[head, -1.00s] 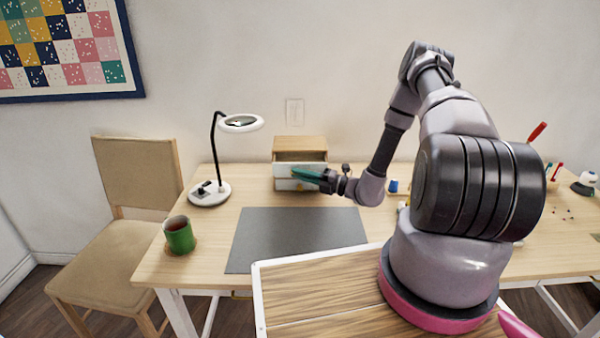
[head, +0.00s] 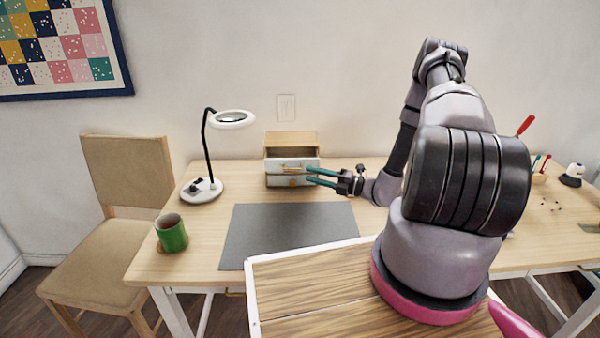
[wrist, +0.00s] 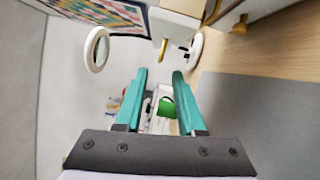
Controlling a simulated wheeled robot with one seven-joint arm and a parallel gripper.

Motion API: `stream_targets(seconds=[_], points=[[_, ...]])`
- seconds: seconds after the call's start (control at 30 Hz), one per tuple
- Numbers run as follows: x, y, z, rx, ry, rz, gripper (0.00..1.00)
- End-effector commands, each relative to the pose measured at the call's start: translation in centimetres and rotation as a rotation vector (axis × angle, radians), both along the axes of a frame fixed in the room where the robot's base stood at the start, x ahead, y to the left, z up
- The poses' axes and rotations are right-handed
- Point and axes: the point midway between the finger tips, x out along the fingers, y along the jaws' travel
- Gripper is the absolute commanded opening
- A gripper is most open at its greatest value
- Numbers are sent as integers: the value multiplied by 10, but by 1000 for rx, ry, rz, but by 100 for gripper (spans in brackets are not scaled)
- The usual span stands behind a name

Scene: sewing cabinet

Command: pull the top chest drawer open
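The small wooden chest (head: 292,138) stands at the back of the table. Its top drawer (head: 277,163) has a white front and juts out, with a dark gap showing inside behind the front. In the wrist view the drawer front (wrist: 178,22) is at the top, with its brass handle (wrist: 163,49) sticking out. My gripper (head: 308,174) is beside the right side of the drawer front, its teal fingers spread and pointing left. In the wrist view the gripper (wrist: 159,74) is open, with nothing between the fingers; the handle lies beyond the fingertips.
A magnifier lamp (head: 203,190) stands left of the chest. A green mug (head: 172,236) sits near the table's left front corner. A dark mat (head: 290,234) lies flat in front of the chest. A chair (head: 115,230) is at the left.

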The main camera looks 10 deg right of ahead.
Motion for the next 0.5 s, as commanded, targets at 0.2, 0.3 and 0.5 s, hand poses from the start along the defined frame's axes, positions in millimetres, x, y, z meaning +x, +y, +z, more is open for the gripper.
stream_targets(seconds=[0.2, 0.3, 0.5], points=[[-14, -22, -2, 1, 2, -1, 38], [-17, -25, -2, 2, 1, 0, 38], [-17, -25, -2, 1, 0, 1, 38]])
